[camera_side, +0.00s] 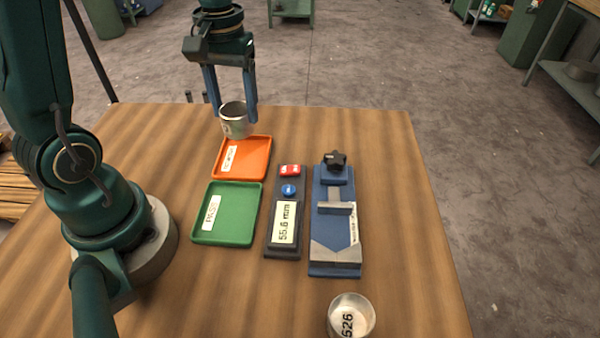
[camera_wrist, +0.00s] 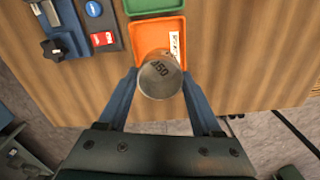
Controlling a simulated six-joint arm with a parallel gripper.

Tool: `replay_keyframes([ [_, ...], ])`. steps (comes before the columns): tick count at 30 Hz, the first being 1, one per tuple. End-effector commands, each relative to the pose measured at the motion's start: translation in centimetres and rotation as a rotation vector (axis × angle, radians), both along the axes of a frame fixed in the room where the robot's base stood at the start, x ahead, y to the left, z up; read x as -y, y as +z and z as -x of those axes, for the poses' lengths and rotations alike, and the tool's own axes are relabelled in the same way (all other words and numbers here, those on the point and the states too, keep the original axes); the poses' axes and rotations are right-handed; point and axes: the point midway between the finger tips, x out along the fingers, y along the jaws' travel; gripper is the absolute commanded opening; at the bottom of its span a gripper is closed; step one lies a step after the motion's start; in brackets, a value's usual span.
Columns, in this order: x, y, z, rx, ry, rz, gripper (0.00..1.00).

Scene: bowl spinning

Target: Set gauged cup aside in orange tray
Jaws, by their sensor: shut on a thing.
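A metal cup (camera_side: 236,121) is held between the blue fingers of my gripper (camera_side: 233,112), which is shut on it. In the side view the cup hangs above the far edge of the orange tray (camera_side: 257,160), a little tilted. In the wrist view the cup (camera_wrist: 160,76) shows a surface marked "450", and it covers part of the orange tray (camera_wrist: 146,38). The orange tray has a white label, and its visible floor is bare. My gripper also shows in the wrist view (camera_wrist: 160,84), with one finger on each side of the cup.
A green tray (camera_side: 238,226) sits nearer than the orange one. A gauge display (camera_side: 285,223) reading about 55.6 mm and a blue clamp fixture (camera_side: 335,232) stand right of the trays. Another cup (camera_side: 351,314), marked "526", stands at the front. The table's right side is clear.

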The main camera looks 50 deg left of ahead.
Motion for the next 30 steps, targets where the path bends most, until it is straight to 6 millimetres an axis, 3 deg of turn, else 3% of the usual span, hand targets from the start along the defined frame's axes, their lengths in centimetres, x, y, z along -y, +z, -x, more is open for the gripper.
replay_keyframes([
  [15,0.1,-5.2,0.0,-0.003,-0.002,0.001,0.12],
  [30,0.1,-6.0,0.0,-0.001,-0.002,0.001,0.12],
])
